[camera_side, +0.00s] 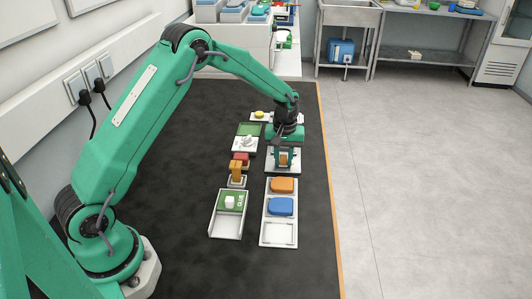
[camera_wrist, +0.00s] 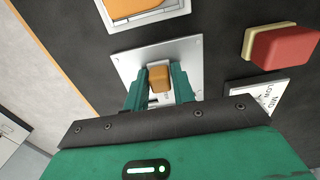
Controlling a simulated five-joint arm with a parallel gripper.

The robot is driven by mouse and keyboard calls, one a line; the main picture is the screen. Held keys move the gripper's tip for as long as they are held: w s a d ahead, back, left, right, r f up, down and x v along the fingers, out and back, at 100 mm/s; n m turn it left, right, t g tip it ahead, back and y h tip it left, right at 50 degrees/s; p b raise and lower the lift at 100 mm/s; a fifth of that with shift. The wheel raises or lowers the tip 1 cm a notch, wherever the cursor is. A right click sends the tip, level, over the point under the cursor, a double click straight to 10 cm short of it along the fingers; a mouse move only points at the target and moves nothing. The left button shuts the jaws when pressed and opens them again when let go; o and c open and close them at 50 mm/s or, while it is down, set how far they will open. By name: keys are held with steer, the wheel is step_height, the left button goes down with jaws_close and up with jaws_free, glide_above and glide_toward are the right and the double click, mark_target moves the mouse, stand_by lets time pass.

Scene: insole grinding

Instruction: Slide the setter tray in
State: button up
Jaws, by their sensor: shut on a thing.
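My gripper (camera_side: 284,158) points down over a white plate (camera_side: 270,169) on the dark bench. Its two green fingers are closed around a small orange block (camera_wrist: 160,79), one on each side. The block stands on or just above the plate, which also shows in the wrist view (camera_wrist: 126,66); I cannot tell whether they are joined. No part is marked as the setter tray, so I cannot tell surely which one it is. A white open tray (camera_side: 212,226) at the left holds a green piece with a white block (camera_side: 230,202).
A long white rack (camera_side: 265,232) in front of my gripper holds an orange pad (camera_side: 283,185) and a blue pad (camera_side: 281,207); its front slot is empty. To the left stand an orange block (camera_side: 236,171), a red block (camera_side: 242,157) and a white dial plate (camera_side: 245,144).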

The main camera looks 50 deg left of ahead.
steer(key=shift+w+a, duration=2.8)
steer(key=shift+w, duration=0.05)
steer(key=o, duration=0.6)
steer(key=shift+c, duration=0.2)
steer(key=shift+r, duration=3.5)
steer(key=shift+s+r, duration=0.1)
